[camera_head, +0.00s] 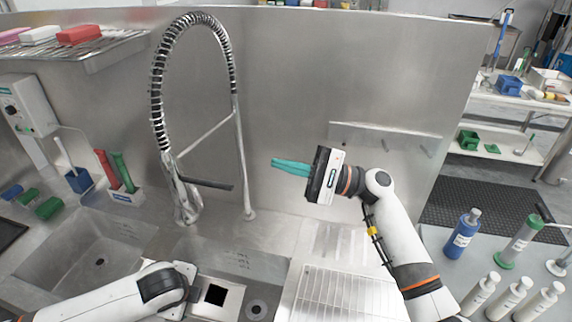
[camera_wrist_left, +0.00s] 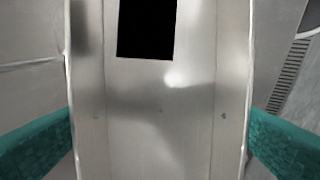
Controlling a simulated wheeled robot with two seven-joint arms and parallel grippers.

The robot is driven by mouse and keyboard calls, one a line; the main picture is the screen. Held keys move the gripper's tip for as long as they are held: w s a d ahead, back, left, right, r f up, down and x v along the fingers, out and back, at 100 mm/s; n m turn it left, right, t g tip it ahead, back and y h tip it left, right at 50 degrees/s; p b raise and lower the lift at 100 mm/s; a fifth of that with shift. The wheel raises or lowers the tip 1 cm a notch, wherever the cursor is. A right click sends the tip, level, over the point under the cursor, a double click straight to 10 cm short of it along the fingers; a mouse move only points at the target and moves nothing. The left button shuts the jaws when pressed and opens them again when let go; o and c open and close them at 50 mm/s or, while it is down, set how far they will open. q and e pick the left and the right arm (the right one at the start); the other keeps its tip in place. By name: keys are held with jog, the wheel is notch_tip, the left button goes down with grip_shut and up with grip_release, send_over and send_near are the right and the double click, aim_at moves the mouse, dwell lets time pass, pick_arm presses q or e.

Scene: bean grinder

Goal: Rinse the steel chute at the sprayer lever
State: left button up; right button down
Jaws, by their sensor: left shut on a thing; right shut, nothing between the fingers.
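The steel chute (camera_head: 223,309) is a shiny metal piece with a square dark opening, over the right sink basin at the bottom of the head view. It fills the middle of the left wrist view (camera_wrist_left: 160,100). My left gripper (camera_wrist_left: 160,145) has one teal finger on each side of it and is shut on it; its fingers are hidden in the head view. The sprayer lever (camera_head: 207,184) is a dark bar beside the hanging sprayer head (camera_head: 182,198), behind and above the chute. My right gripper (camera_head: 290,166) is shut and empty, right of the lever.
The coiled spray hose (camera_head: 157,95) arches over the sinks. The left basin (camera_head: 85,250) is empty. A ribbed drainboard (camera_head: 340,297) lies right of the right basin. Bottles, including a blue one (camera_head: 463,235), stand at the right. Coloured brushes and blocks sit at the left.

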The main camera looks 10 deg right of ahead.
pick_arm(q)
jog(key=shift+s+a+r, duration=0.1)
jog(key=shift+s+r, duration=0.3)
jog(key=shift+r, duration=0.15)
jog(key=shift+s+a+r, duration=0.1)
jog(key=shift+s+a, duration=0.05)
jog(key=shift+s, duration=0.15)
jog(key=shift+s+a+r, duration=0.2)
jog(key=shift+s+r, duration=0.4)
jog(key=shift+s, duration=0.1)
jog(key=shift+s+a+r, duration=0.2)
jog(key=shift+s+r, duration=0.35)
jog(key=shift+s, duration=0.1)
pick_arm(e)
jog(key=shift+r, duration=0.3)
jog(key=c, duration=2.2)
grip_release()
